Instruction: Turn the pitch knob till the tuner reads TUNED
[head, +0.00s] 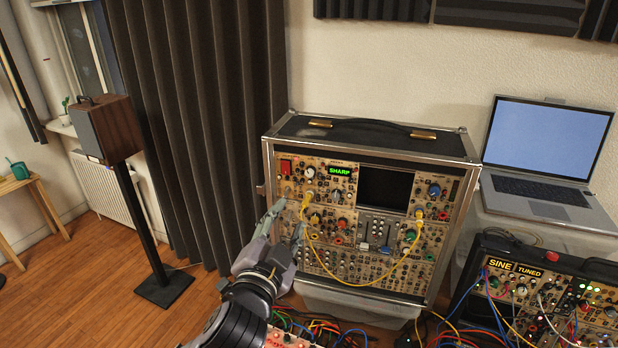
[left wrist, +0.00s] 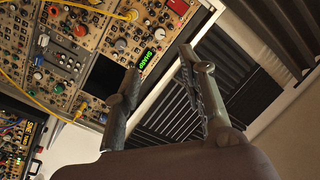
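The tuner display (head: 340,170) on the large synth case reads SHARP in green; it also shows in the left wrist view (left wrist: 147,59). The grey knob also shows in the left wrist view (left wrist: 120,44). Labels are too small to read, so I cannot tell which is the pitch knob. My left gripper (head: 287,219) is open and empty, in front of the case's lower left, apart from both knobs. Its spread fingers show in the left wrist view (left wrist: 162,92). My right gripper is out of view.
Yellow patch cables (head: 310,235) loop across the panel near my left gripper. A second case (head: 553,300) at right has a sign reading SINE TUNED (head: 516,268). A laptop (head: 548,150) stands behind it. Loose cables (head: 325,328) lie below. A speaker (head: 110,130) stands left.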

